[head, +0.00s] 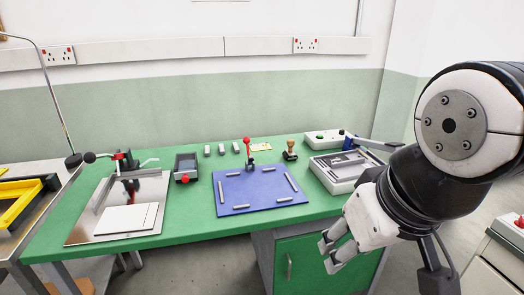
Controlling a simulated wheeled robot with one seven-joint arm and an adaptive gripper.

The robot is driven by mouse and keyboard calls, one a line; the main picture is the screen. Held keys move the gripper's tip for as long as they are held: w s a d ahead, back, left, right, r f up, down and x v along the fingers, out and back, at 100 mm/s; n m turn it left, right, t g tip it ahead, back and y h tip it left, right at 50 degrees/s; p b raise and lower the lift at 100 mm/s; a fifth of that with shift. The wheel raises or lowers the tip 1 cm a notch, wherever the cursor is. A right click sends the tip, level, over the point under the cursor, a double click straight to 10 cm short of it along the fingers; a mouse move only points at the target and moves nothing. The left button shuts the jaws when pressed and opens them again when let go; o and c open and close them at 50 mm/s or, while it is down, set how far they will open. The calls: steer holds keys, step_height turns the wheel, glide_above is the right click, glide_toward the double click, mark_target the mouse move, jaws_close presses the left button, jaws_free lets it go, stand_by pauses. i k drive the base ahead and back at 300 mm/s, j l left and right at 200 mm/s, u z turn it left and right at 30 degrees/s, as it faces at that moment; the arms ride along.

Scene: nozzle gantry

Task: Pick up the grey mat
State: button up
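I see no thing that is plainly a grey mat. A flat blue mat (236,202) with several short grey bars on it lies in the middle of the green bench. A dark grey flat piece (352,160) lies in a pale tray-like device (342,183) at the bench's right; I cannot tell if it is a mat. My gripper (329,256) hangs in front of the bench's right front edge, below that device. Its two fingers are apart with nothing between them.
The green bench (62,225) carries a metal plate (87,231) with white sheets (127,217), a dark device with a red knob (186,168), a red-topped lever (248,148) and a wooden-handled stamp (290,150). A yellow frame (17,208) stands at far left. A cabinet (303,257) is below.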

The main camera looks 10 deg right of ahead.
mark_target(352, 169)
steer(key=i+l+z, duration=0.2)
steer(key=i+z, duration=0.2)
steer(key=i, duration=0.3)
steer(key=i+z, duration=0.35)
steer(key=i, duration=0.4)
